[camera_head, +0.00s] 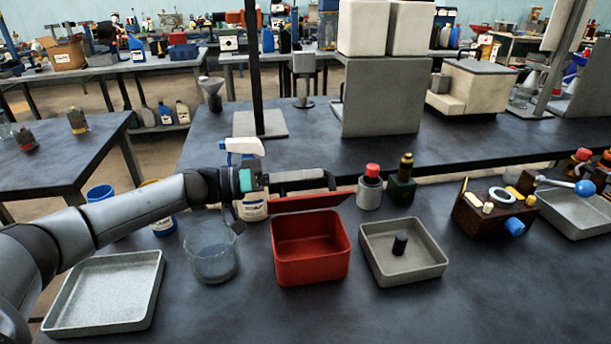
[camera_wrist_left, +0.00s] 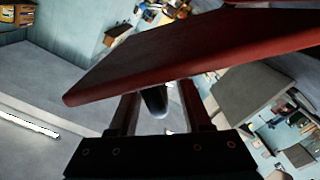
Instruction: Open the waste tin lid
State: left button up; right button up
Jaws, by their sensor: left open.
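The red waste tin (camera_head: 312,262) stands on the dark bench, and I can see into its inside. Its red lid (camera_head: 312,202) is raised at the tin's back edge, tilted up from the opening. In the left wrist view the lid (camera_wrist_left: 195,55) spans the picture just beyond the fingers. My left gripper (camera_head: 330,180) is at the lid's far side, close behind it, with its jaws apart. In the wrist view a dark rounded knob (camera_wrist_left: 154,101) shows between the two fingers; whether they touch it I cannot tell. My right gripper does not show.
A glass beaker (camera_head: 211,250) and a grey tray (camera_head: 105,292) stand left of the tin. Another tray (camera_head: 404,262) holding a small dark cylinder is close on its right. A spray bottle (camera_head: 252,208) stands behind my left wrist.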

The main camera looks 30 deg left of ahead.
pick_arm(q)
grip_shut()
dwell(0.4)
dwell(1.1)
